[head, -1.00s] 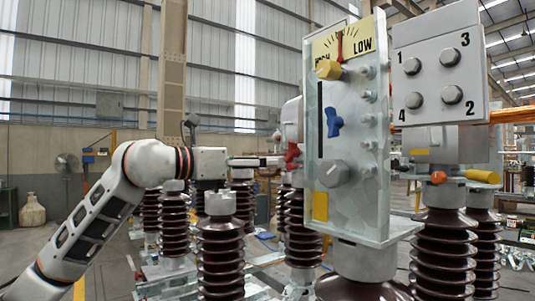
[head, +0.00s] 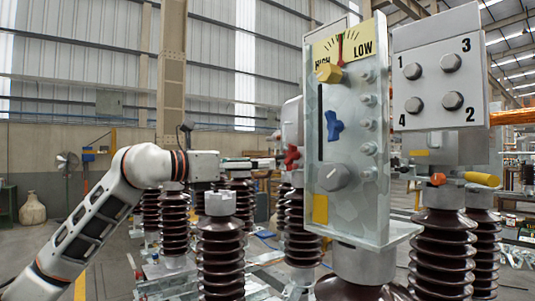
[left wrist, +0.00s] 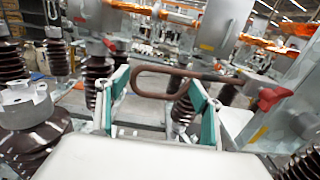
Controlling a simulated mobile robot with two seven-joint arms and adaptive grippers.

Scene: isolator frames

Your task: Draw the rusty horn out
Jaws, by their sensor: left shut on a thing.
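The rusty horn (left wrist: 170,69) is a brown elongated rod loop in the left wrist view. It lies across my left gripper (left wrist: 160,82), whose two teal-padded fingers are shut on it. Its right end reaches toward a red knob (left wrist: 270,97) beside a grey panel; whether it is still seated there is hard to tell. In the head view my left gripper (head: 262,163) points right, just left of the red knob (head: 291,157). The horn is too small to make out there. My right gripper is not in view.
A tall panel (head: 378,215) with a dial, blue knob and grey knob stands right of the gripper. A numbered four-button box (head: 440,75) is at upper right. Brown ribbed insulators (head: 220,255) stand below and around the arm. Open floor lies at left.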

